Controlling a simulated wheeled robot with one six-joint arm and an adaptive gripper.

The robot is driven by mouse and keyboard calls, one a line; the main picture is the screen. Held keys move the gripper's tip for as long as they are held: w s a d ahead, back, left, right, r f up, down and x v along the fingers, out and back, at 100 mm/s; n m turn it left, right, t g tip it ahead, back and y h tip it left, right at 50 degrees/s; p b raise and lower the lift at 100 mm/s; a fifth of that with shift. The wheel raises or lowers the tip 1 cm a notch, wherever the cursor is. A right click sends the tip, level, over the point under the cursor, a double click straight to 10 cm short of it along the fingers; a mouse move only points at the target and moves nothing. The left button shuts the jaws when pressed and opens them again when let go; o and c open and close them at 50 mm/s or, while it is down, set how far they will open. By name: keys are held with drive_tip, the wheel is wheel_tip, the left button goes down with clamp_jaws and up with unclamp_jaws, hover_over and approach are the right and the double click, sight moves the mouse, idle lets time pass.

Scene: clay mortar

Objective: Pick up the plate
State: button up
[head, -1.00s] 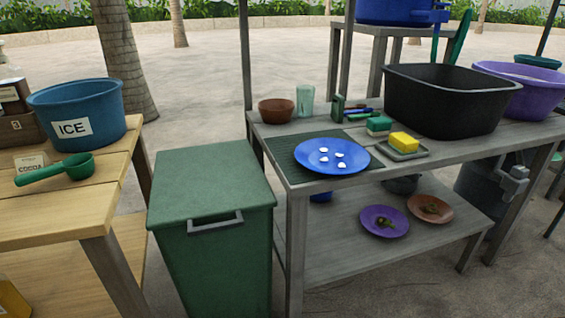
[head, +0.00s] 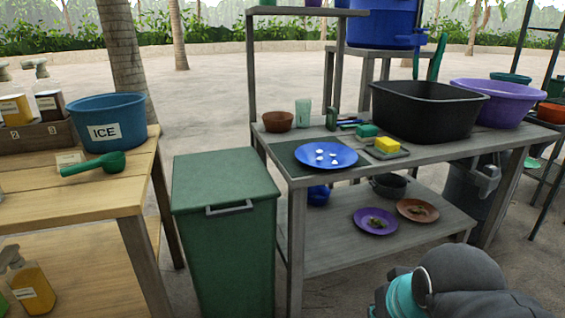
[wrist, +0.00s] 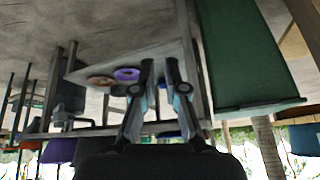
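A blue plate (head: 345,152) with several white bits on it lies on a dark ribbed mat on the grey table's top. A purple plate (head: 376,222) and an orange-brown plate (head: 418,210), both with dark scraps on them, lie on the lower shelf. In the wrist view, which looks upside down, the purple plate (wrist: 126,74) and orange-brown plate (wrist: 100,81) show just left of the fingers. My gripper (wrist: 160,72) is empty, with a narrow gap between its fingertips, apart from every plate. The head view shows part of my arm at the lower right, but not the fingers.
A green bin (head: 224,225) stands left of the grey table (head: 460,150). A black tub (head: 428,110), a brown bowl (head: 278,121), a clear cup (head: 303,112) and sponges (head: 387,144) share the tabletop. A wooden table (head: 90,190) is at left. Sandy ground lies behind.

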drive_tip(key=w+r+m+t+y+b, duration=0.15)
drive_tip(key=w+r+m, duration=0.25)
drive_tip(key=w, duration=0.5)
drive_tip(key=w+d+r+m+t+y+b, duration=0.15)
drive_tip(key=w+r+m, duration=0.35)
drive_tip(key=w, duration=0.5)
drive_tip(key=w+r+m+t+y+b, duration=0.15)
drive_tip(key=w+r+m, duration=0.25)
drive_tip(key=w, duration=0.5)
drive_tip(key=b+x, duration=0.1)
drive_tip(key=x, duration=1.2)
drive_tip(key=shift+w+d+b, duration=0.3)
drive_tip(key=shift+w+b, duration=0.1)
drive_tip(key=shift+w, duration=0.1)
drive_tip(key=shift+r+t+h, duration=0.15)
drive_tip(key=shift+t+h, duration=0.1)
clamp_jaws()
